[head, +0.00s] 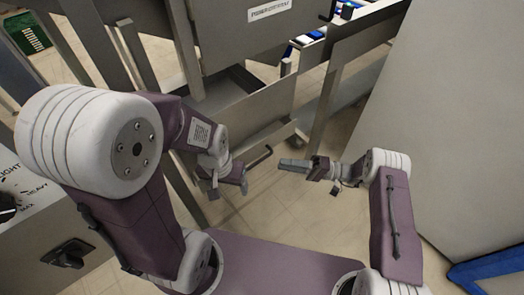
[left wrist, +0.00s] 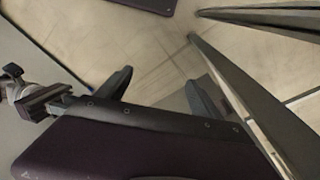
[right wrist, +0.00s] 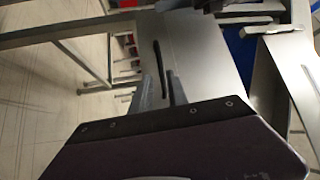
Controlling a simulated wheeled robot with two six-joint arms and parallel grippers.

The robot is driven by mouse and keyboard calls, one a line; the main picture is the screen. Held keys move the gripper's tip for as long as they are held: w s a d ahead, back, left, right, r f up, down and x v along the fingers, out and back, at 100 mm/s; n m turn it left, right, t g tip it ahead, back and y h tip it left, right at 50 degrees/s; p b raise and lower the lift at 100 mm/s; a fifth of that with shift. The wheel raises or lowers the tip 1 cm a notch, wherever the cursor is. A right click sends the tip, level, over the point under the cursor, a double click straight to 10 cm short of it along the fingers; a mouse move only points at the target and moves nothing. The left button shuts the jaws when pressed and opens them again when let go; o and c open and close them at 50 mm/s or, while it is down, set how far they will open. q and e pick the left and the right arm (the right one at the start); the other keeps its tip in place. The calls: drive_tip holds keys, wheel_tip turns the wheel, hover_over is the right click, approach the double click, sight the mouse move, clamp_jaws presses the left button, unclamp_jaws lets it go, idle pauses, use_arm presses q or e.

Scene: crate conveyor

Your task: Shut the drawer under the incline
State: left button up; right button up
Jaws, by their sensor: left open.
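The grey metal drawer (head: 262,108) stands pulled out below the incline in the head view, and I see into its open top. A black bar handle (head: 263,156) juts from its front; the handle (right wrist: 163,66) also shows in the right wrist view. My right gripper (head: 283,164) is low in front of the drawer, a little to the right of the handle, apart from it in the head view. Its fingers are close together; whether they are shut is unclear. My left gripper (head: 228,188) is open and empty, left of the handle and below the drawer.
A labelled grey panel (head: 240,35) hangs above the drawer. Metal legs and rails (head: 335,85) frame it. A large grey box (head: 450,120) fills the right side, and a control panel (head: 35,205) stands at the left. Tiled floor (head: 290,205) lies open between my arms.

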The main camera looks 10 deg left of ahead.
sight(261, 159)
drive_tip(key=a, duration=0.3)
drive_tip(key=a+r, duration=0.1)
drive_tip(key=a, duration=0.2)
drive_tip(key=s+a+b, duration=0.1)
drive_tip(key=a, duration=0.2)
drive_tip(key=shift+r, duration=0.15)
drive_tip(key=shift+d, duration=0.1)
clamp_jaws()
idle(1.0)
